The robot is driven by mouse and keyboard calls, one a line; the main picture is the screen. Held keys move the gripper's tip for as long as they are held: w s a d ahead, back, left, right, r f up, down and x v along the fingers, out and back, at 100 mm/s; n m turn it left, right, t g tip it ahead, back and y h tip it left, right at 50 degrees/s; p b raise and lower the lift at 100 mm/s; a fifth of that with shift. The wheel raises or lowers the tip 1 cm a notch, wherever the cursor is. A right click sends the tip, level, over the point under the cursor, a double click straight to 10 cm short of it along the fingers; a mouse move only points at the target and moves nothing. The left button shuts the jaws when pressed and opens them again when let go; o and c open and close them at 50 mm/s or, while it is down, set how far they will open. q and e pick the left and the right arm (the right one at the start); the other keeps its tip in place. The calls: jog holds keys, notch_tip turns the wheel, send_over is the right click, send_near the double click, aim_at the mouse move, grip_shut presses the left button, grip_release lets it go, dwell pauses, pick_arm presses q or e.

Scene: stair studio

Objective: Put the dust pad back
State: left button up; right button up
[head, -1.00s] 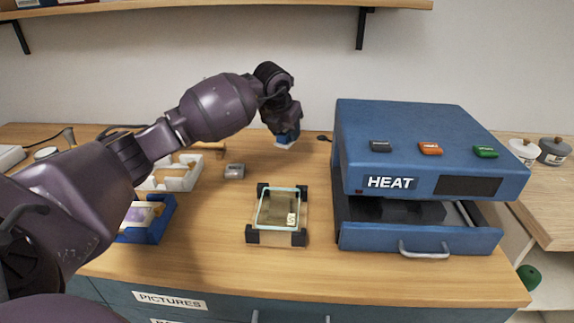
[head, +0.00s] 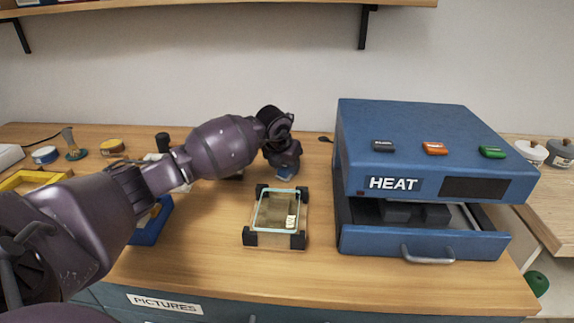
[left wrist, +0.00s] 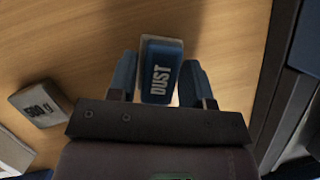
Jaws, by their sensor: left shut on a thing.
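The dust pad (left wrist: 160,72), a blue block with a pale base and the word DUST on it, sits between the blue fingers of my left gripper (left wrist: 158,84) in the left wrist view. The gripper is shut on it. In the head view my left gripper (head: 284,172) is just behind the wooden frame (head: 275,241) with black corners. Little of the pad shows there, and I cannot tell whether it touches the table. A glass plate (head: 276,211) with a small pale label lies in the frame. My right gripper is not in view.
The blue HEAT press (head: 435,150) stands at right with its drawer (head: 420,242) partly open. A grey block marked 500 (left wrist: 40,103) lies on the table left of the gripper. A blue tray (head: 152,222) is partly hidden by my arm. Bare table lies around the wooden frame.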

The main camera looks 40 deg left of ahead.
pick_arm(q)
jog(key=shift+f, duration=0.1)
jog(key=o, duration=0.8)
jog(key=shift+o, duration=0.4)
jog(key=shift+r, duration=0.45)
jog(key=p+v, duration=0.2)
jog(key=v, duration=0.9)
jog(key=shift+s+r, duration=0.2)
jog(key=shift+s, duration=0.05)
